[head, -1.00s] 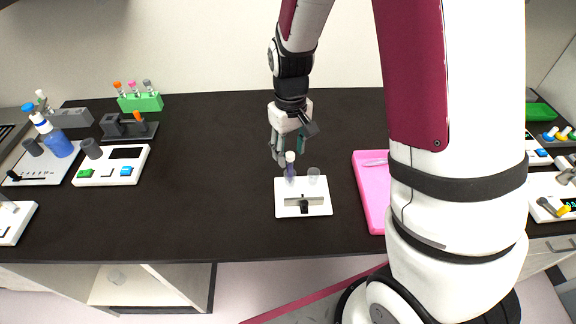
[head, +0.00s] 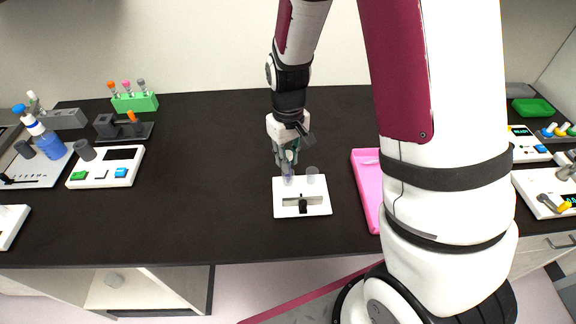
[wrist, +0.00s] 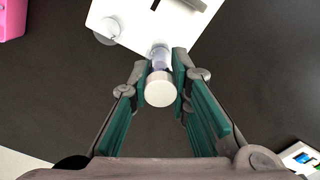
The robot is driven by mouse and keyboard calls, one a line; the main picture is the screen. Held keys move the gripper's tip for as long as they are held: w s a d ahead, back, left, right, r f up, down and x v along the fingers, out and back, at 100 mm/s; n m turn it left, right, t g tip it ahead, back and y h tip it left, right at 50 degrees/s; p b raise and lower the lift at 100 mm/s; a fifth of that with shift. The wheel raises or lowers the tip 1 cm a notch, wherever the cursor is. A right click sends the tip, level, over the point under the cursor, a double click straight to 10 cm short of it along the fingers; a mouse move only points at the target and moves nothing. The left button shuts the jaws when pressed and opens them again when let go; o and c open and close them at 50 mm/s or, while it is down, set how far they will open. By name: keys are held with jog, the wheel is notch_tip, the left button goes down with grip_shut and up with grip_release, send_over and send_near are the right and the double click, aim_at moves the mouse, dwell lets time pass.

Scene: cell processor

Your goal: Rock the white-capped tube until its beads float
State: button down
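The white-capped tube (wrist: 160,55) stands in the white rocker device (head: 312,208); its white cap (wrist: 160,88) faces the wrist camera. The tube body is clear with a bluish-purple tint. My gripper (wrist: 161,72) is around the tube, one green-padded finger on each side. The fingers look open, with thin gaps beside the tube; contact is hard to tell. In the head view my gripper comes down from behind the tube and partly hides it. The beads cannot be made out.
A pink tray (head: 366,190) lies to the right, partly behind my arm. At the left are a device with green and blue buttons (head: 107,168), a green tube rack (head: 135,102) and a blue bottle (head: 50,144). The dark counter between is clear.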

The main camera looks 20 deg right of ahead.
jog(key=shift+r+p, duration=0.35)
jog(key=shift+r, duration=0.35)
jog(key=shift+r+p, duration=0.95)
jog(key=shift+r, duration=1.6)
jog(key=shift+r, duration=0.35)
notch_tip(320, 180, up, 14)
jog(key=p, duration=0.3)
jog(key=shift+r, duration=0.15)
jog(key=shift+p, duration=0.3)
